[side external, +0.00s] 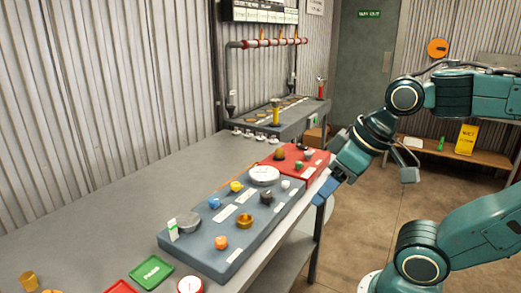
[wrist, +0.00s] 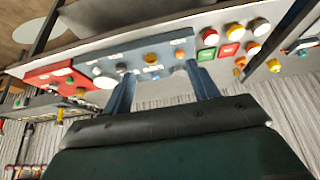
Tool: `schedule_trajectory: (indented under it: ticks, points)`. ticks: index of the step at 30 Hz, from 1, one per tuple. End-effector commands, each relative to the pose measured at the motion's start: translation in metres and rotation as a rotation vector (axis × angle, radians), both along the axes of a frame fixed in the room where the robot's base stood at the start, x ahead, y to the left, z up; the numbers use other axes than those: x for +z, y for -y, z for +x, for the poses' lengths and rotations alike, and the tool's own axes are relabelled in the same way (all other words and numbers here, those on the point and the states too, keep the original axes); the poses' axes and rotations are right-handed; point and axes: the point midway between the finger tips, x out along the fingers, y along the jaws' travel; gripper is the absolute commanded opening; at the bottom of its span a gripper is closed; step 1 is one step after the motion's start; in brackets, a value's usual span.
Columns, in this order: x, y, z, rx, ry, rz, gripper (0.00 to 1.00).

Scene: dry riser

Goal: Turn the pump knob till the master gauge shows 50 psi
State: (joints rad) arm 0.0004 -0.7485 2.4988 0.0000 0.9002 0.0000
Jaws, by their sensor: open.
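A blue-grey panel (side external: 205,248) lies on the bench with several coloured knobs, among them blue (side external: 214,203), yellow (side external: 236,187), orange (side external: 221,242) and brass (side external: 245,221). I cannot tell which is the pump knob. A large white round dial (side external: 264,175), perhaps the master gauge, sits at its far end; its reading is too small to make out. My gripper (side external: 325,190) is beside the bench's right edge, near the panel's far end, apart from the knobs. In the wrist view my gripper (wrist: 160,72) has its blue fingers spread and empty, with the panel (wrist: 178,44) beyond.
A red panel (side external: 318,158) with knobs adjoins the far end. The grey bench top (side external: 120,215) is clear at left.

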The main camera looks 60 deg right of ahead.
Motion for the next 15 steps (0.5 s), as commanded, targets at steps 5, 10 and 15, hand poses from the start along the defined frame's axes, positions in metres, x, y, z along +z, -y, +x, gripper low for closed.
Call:
schedule_trajectory:
  ticks: [5,10,15]
  points:
    - [0.003,0.002,0.007,-0.010,-0.014,-0.002,0.59]
    - [0.011,0.008,0.024,-0.034,-0.050,-0.002,0.59]
    - [0.018,0.019,0.051,-0.070,-0.102,-0.002,0.59]
